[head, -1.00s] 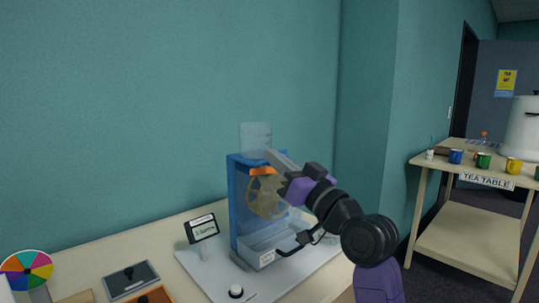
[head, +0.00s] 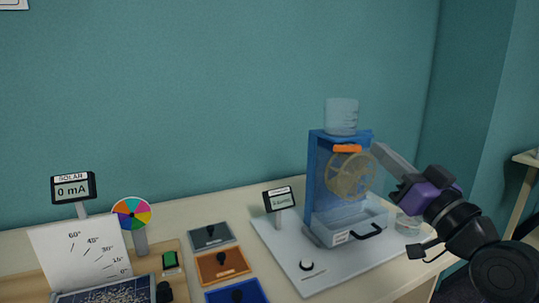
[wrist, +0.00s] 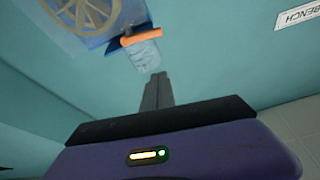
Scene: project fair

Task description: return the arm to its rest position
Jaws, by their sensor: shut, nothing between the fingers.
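My gripper (head: 379,150) is shut and empty. In the head view its grey fingers point up and left from the purple wrist, just right of the blue water-wheel rig (head: 315,185). In the wrist view the shut fingers (wrist: 157,82) point towards a clear ribbed tank, with a visible gap at the tip. My arm comes in from the lower right of the head view, bent, with its wrist raised above the bench. I cannot tell from the head view how far the fingers are from the rig in depth.
The rig has an orange lever (head: 347,148), a wooden wheel (head: 351,177), a clear tank (head: 341,115) and a tray with a black handle. A small display (head: 279,199) stands left of it. Coloured plates, a colour disc (head: 131,213) and a solar meter (head: 73,188) stand further left.

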